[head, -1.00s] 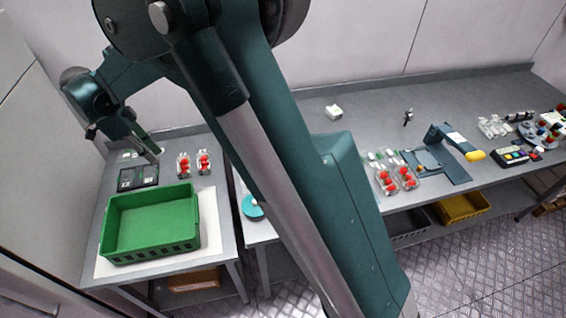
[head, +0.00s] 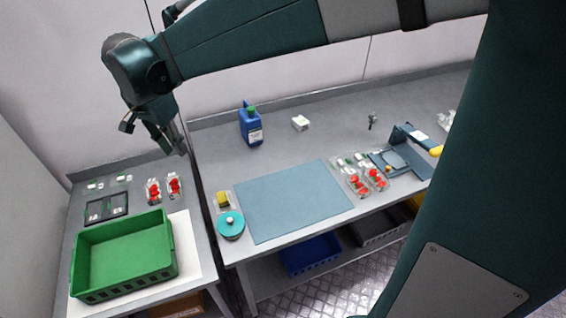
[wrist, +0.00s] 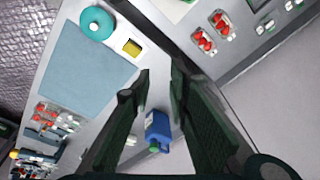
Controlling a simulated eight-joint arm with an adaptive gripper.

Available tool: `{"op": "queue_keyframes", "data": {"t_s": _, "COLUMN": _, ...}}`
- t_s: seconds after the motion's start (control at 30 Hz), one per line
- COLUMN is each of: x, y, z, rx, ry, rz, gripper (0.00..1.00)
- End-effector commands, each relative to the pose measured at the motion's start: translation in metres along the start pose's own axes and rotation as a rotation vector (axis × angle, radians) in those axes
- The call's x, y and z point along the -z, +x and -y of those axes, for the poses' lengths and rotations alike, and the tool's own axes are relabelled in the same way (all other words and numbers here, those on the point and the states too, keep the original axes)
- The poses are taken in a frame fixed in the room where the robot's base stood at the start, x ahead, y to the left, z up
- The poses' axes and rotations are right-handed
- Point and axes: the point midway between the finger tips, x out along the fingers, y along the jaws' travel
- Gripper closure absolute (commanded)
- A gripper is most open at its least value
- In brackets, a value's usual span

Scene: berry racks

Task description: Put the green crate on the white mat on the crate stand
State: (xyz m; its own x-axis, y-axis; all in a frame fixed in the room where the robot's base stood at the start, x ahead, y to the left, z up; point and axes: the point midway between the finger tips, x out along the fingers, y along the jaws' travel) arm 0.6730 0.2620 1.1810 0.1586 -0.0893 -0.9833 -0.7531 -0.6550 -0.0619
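The green crate (head: 125,273) looks empty and sits on the white mat (head: 198,254) on the left stand. My gripper (head: 176,147) is raised behind and right of the crate, near the back of the join between the stand and the long bench. It is well apart from the crate. In the wrist view my gripper (wrist: 156,76) has its two fingers spread with nothing between them. A corner of the white mat (wrist: 174,8) shows at the top of that view.
Two berry punnets (head: 163,188) and a black tray (head: 106,207) stand behind the crate. The bench holds a blue bottle (head: 250,127), a blue-grey mat (head: 290,198), a teal round item (head: 230,226) and a yellow block (head: 223,199). More punnets (head: 367,181) lie right.

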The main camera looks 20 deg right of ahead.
Motion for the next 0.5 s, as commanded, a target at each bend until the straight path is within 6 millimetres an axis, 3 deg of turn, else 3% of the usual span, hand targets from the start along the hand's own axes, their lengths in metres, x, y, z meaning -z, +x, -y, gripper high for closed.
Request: {"op": "queue_keyframes", "data": {"t_s": 0.5, "x": 0.041, "y": -0.029, "z": -0.106, "rx": 0.120, "ry": -0.227, "rz": -0.034, "gripper": 0.82}}
